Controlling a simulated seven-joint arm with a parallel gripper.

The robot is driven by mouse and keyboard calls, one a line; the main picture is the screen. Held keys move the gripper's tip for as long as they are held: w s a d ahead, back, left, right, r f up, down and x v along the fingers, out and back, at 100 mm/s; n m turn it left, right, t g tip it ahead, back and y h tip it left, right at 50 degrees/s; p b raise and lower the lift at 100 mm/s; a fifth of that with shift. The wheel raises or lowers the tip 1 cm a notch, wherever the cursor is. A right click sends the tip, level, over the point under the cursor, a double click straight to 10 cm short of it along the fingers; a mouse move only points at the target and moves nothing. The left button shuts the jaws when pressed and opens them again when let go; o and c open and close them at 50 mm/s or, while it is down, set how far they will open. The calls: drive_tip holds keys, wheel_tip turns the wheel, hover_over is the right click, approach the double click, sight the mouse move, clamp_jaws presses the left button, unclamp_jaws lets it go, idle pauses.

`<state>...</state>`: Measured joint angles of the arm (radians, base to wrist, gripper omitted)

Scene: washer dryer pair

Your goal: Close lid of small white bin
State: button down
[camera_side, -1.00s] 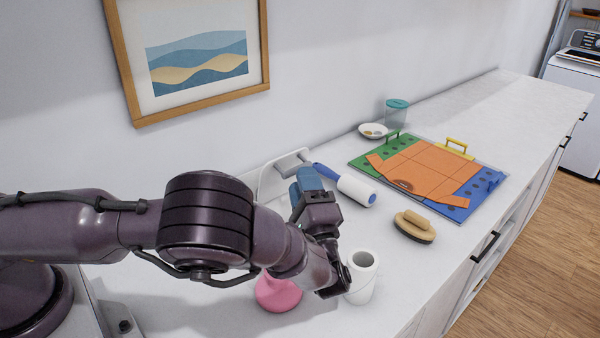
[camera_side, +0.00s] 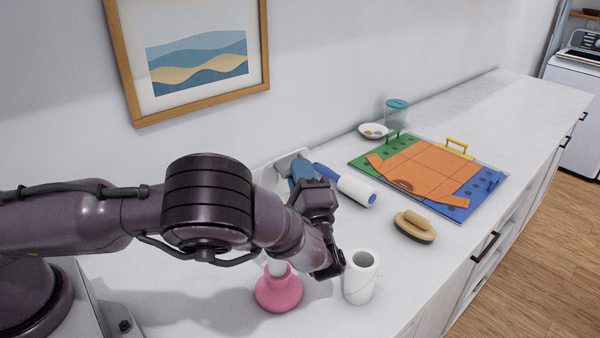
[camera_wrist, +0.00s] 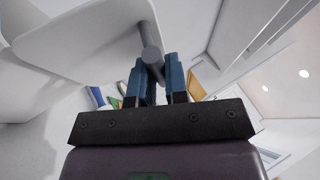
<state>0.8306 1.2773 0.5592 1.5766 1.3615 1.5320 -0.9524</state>
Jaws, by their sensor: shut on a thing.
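My gripper (camera_side: 300,170) has blue fingers and is shut on a grey bar-like handle (camera_wrist: 151,56), which shows between the fingers in the wrist view. The handle is joined to a white panel with rounded corners, apparently the bin's lid (camera_wrist: 95,35), which fills the upper left of the wrist view. In the side view the lid (camera_side: 268,178) shows only in part behind my arm, close to the wall, and looks tilted. The rest of the white bin is hidden by my arm, so I cannot tell how wide the lid's opening is.
A pink-based object with a white stem (camera_side: 279,290) and a white hollow cylinder (camera_side: 360,278) stand near my wrist. A blue-handled lint roller (camera_side: 357,191), a brush (camera_side: 414,227) and a colourful board (camera_side: 425,172) lie to the right.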

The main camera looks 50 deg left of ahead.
drive_tip(key=a+r+n+g+h, duration=0.2)
drive_tip(key=a+n+g+h, duration=0.2)
drive_tip(key=a+h, duration=0.45)
drive_tip(key=a+f+n+g+h, duration=0.1)
drive_tip(key=a+f+n+h, duration=0.1)
drive_tip(key=a+f+h, duration=0.4)
drive_tip(key=shift+a+f+h, duration=0.2)
drive_tip(key=shift+a+h, duration=1)
drive_tip(key=shift+h, duration=0.05)
drive_tip(key=shift+w+f, duration=0.1)
drive_tip(key=c, duration=1.1)
unclamp_jaws()
